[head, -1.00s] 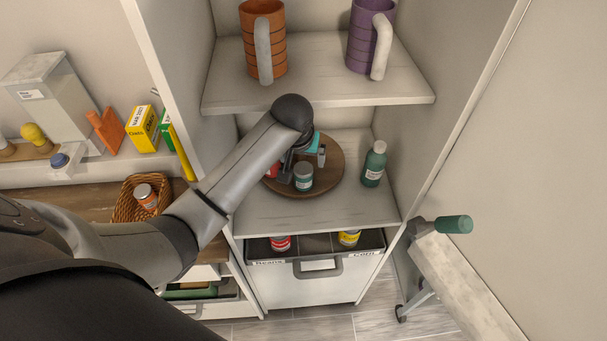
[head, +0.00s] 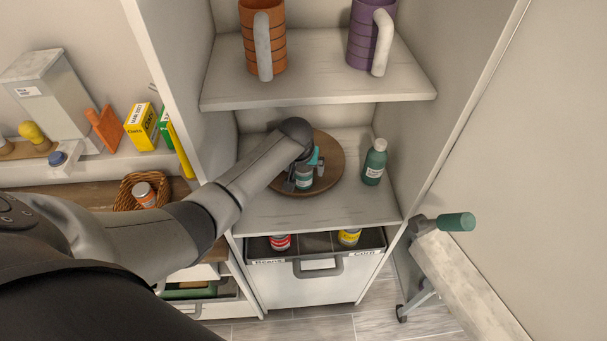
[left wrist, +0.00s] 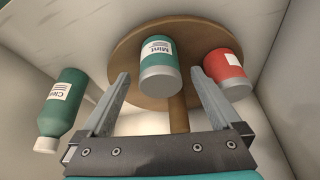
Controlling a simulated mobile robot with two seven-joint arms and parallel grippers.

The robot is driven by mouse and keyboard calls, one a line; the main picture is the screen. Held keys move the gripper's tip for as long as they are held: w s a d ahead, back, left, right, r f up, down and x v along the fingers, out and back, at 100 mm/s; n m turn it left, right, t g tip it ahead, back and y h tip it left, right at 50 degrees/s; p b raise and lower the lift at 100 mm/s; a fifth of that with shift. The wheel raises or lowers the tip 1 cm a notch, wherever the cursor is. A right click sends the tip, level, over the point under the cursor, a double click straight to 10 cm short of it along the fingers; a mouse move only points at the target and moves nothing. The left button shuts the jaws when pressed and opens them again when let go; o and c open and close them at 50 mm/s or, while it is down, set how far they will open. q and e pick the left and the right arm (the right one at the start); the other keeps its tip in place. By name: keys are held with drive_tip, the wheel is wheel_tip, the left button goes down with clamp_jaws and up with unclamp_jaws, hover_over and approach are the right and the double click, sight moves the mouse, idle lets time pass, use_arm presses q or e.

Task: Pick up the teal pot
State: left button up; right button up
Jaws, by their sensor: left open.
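The teal pot (head: 304,182), with a grey lid, stands on a round wooden turntable (head: 333,165) on the middle shelf. In the left wrist view the teal pot (left wrist: 156,58) reads "Mint" and shows upside down. My left gripper (head: 303,176) is open at the pot in the head view, partly covering it. In the left wrist view my left gripper's (left wrist: 162,76) fingertips spread to either side of the pot's near end, with gaps on both sides. How deep the pot sits between them I cannot tell. My right gripper is not in view.
A red jar (left wrist: 225,70) stands on the turntable beside the pot. A green bottle (head: 374,163) stands on the shelf to the right. An upper shelf (head: 320,85) with two mugs hangs above my forearm. The cabinet's side walls enclose the space.

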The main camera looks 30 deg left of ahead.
use_arm(q)
drive_tip(key=shift+x, duration=1.05)
clamp_jaws()
